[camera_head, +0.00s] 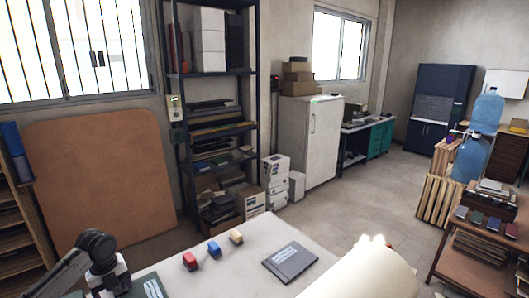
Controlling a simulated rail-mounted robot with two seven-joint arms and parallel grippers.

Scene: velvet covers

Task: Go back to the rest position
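My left arm comes in at the bottom left. Its dark and white wrist end (112,283) is by the near left edge of the pale table (225,272), and its fingertips cannot be made out. A large pale rounded shape at the bottom right may be part of my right arm; my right gripper is not seen. Another dark item (152,287) with pale marks is partly cut off beside the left wrist.
A wooden rack (470,262) at right holds several small coloured flat items and a stack, with blue water bottles (487,110) behind. A brown board (100,180) leans on the left wall beside dark shelving (182,150). Floor (375,195) beyond the table is clear.

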